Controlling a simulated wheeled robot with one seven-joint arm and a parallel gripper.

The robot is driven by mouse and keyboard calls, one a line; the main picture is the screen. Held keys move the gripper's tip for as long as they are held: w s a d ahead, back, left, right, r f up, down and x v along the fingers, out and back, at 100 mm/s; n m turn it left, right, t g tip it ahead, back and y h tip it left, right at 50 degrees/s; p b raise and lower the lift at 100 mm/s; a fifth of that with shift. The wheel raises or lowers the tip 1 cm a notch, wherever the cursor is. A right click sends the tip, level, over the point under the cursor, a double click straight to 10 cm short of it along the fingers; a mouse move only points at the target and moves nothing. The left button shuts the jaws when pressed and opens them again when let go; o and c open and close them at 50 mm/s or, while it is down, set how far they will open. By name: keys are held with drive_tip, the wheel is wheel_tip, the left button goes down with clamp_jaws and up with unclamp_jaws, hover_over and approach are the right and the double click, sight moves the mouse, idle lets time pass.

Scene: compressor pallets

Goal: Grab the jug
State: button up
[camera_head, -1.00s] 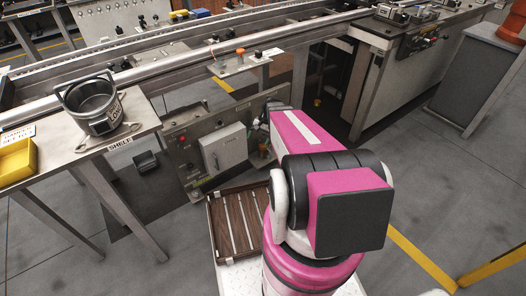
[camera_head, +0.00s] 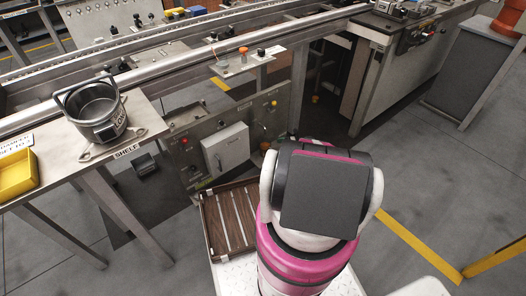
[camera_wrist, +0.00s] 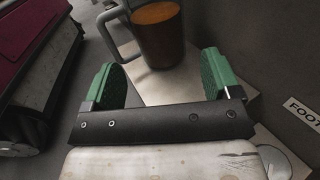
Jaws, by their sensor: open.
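A brown vessel with an orange inside, which looks like the jug (camera_wrist: 160,42), stands on a pale surface at the top of the wrist view. A grey handle (camera_wrist: 112,28) shows at its left side. The vessel is beyond the pads, roughly in line with the gap. In the head view my arm hides the gripper, and I cannot make out this vessel there.
A metal pot (camera_head: 98,122) with a hoop handle stands on the shelf table (camera_head: 72,148) at left, beside a yellow bin (camera_head: 15,175). A slatted wooden pallet (camera_head: 231,220) lies low beside my arm. A conveyor rail (camera_head: 190,62) crosses behind. Open floor is at right.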

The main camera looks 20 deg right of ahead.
sight(265, 147)
drive_tip(key=a, duration=0.3)
drive_tip(key=w+a, duration=0.1)
drive_tip(key=a, duration=0.6)
drive_tip(key=shift+w+a+r, duration=0.15)
drive_tip(key=shift+w+r, duration=0.05)
drive_tip(key=c, duration=0.8)
drive_tip(key=shift+r, duration=0.1)
